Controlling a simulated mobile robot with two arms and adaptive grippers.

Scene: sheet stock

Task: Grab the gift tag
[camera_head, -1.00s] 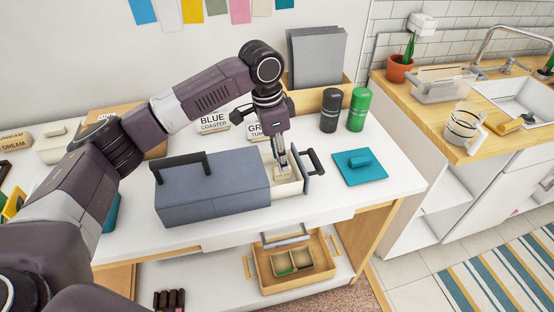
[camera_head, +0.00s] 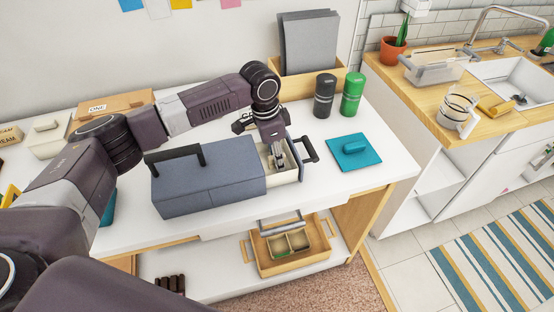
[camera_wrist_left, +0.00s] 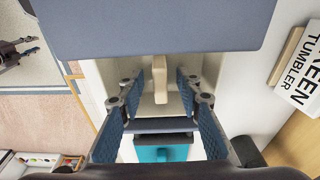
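A slim cream piece (camera_wrist_left: 160,78), which I take for the gift tag, stands in the pulled-out white drawer (camera_head: 285,177) of the blue-grey box (camera_head: 208,180). My left gripper (camera_head: 278,164) points down into this drawer. In the left wrist view its two blue-padded fingers (camera_wrist_left: 160,88) are spread apart, one on each side of the cream piece, with gaps between. In the head view the gripper mostly hides the piece. A dark gripper-like part, probably my right gripper (camera_wrist_left: 18,54), shows small at the left edge of the wrist view; its finger state is unclear.
The drawer's dark handle (camera_head: 309,149) stands to its right. Black (camera_head: 324,97) and green (camera_head: 352,95) tumblers stand behind. A wooden tray (camera_head: 290,262) sits on the shelf below. The front right tabletop is clear.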

